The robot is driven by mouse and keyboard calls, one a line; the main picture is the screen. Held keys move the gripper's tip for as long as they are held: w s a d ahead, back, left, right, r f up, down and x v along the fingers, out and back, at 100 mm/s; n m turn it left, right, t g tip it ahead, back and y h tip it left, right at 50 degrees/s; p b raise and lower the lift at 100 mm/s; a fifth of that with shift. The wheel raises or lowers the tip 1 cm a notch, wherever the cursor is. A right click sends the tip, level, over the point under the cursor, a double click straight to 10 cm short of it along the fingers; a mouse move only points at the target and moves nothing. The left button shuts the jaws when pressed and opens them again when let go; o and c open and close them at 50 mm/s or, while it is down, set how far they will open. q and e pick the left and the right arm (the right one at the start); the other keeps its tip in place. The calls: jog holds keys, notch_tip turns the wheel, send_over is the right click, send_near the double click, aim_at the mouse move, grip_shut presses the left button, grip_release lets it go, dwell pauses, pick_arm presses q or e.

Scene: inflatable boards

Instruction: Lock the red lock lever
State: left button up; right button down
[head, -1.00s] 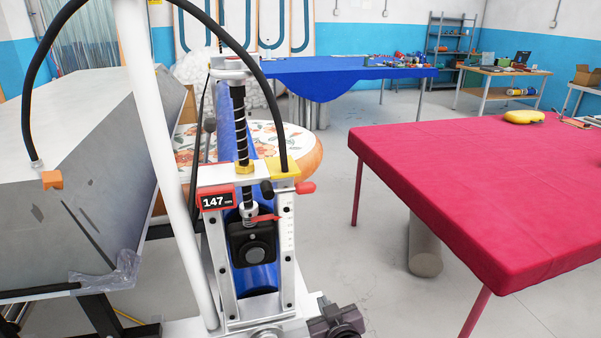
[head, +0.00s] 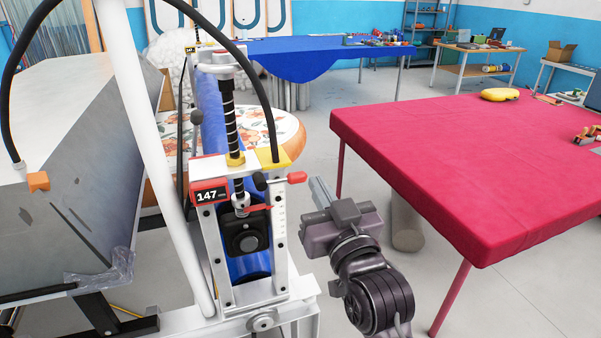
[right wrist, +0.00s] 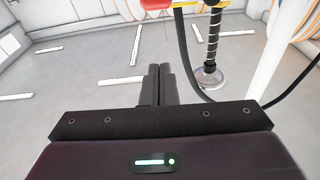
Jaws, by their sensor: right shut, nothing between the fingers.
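The red lock lever (head: 297,177) sticks out to the right near the top of the white press frame (head: 281,245), just under its yellow corner block. My right gripper (head: 318,190) is shut and empty. It is just right of the lever and slightly lower in the picture, with its fingers pointing up and a little left. A gap shows between them. In the right wrist view the shut fingers (right wrist: 160,72) point ahead, and a red part (right wrist: 156,4), probably the lever, is cut off at the top edge. My left gripper is not in view.
A red display reading 147 (head: 209,193) sits on the frame's left, beside a threaded spindle (head: 231,125). A black hose arches overhead. A red-covered table (head: 430,160) stands to the right, with open floor between it and the press.

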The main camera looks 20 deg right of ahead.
jog(key=b, duration=0.1)
notch_tip(320, 180, up, 2)
jog(key=b, duration=0.3)
send_over(301, 174)
jog(key=s, duration=0.2)
jog(key=shift+w+a+f+p, duration=0.15)
jog(key=shift+f+p, duration=0.2)
jog(key=shift+f, duration=0.75)
jog(key=shift+w+a+f+p, duration=0.15)
jog(key=shift+f+p, duration=0.15)
jog(key=shift+f, duration=0.75)
jog(key=shift+s, duration=0.15)
